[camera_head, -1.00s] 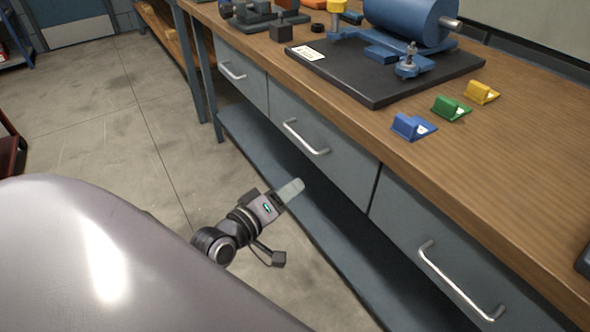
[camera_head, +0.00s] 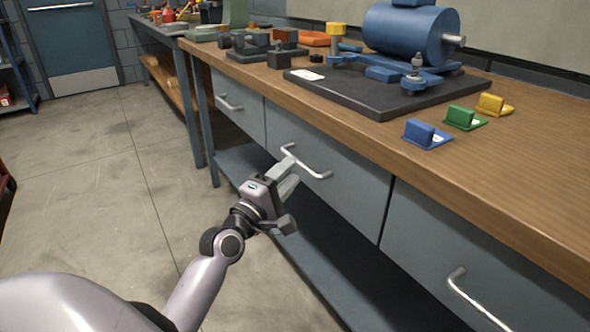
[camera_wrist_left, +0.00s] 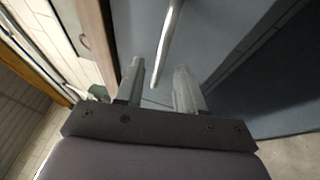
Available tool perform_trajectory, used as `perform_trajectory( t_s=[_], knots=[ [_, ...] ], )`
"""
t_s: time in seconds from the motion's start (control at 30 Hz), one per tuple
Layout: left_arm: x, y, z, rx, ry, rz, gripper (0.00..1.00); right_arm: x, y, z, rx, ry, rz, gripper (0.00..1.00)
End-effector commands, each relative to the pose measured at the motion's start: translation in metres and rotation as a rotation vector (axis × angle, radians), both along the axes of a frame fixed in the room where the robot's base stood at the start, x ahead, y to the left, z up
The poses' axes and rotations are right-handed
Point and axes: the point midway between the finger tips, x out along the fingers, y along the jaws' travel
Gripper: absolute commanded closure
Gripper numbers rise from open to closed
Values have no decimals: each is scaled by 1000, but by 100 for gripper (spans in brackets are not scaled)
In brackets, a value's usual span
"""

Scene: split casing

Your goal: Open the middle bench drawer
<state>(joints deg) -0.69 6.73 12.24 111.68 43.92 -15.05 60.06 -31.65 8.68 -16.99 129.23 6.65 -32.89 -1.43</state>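The middle bench drawer (camera_head: 335,190) is a grey-blue front with a silver bar handle (camera_head: 306,164), and it looks closed. My left gripper (camera_head: 286,177) is just in front of the drawer, by the left end of that handle. In the left wrist view its two fingers (camera_wrist_left: 158,88) stand apart with a gap between them. The handle (camera_wrist_left: 165,45) shows there ahead of the fingertips, in line with the gap. Whether a fingertip touches it, I cannot tell. My right gripper is in neither view.
The left drawer (camera_head: 236,105) and the right drawer (camera_head: 440,275) look closed. On the wooden bench top (camera_head: 520,165) are a blue motor (camera_head: 405,35) on a black plate and blue, green and yellow blocks. A lower shelf (camera_head: 325,250) runs beneath. The floor (camera_head: 90,190) at left is clear.

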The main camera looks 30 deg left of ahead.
Motion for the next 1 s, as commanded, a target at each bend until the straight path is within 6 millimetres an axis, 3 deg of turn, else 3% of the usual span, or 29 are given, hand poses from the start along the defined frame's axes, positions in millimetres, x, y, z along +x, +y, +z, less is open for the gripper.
perform_trajectory(
  t_s=[0.3,0.67,0.77,0.8,1.0],
  knots=[
    [27,0,4,1,0,-1,62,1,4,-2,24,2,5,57],
    [30,0,5,2,1,0,62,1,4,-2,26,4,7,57],
    [30,0,5,2,1,0,95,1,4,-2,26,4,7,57],
    [30,0,5,2,2,0,100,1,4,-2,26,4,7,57],
    [30,0,5,2,2,0,100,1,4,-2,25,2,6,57]
  ],
)
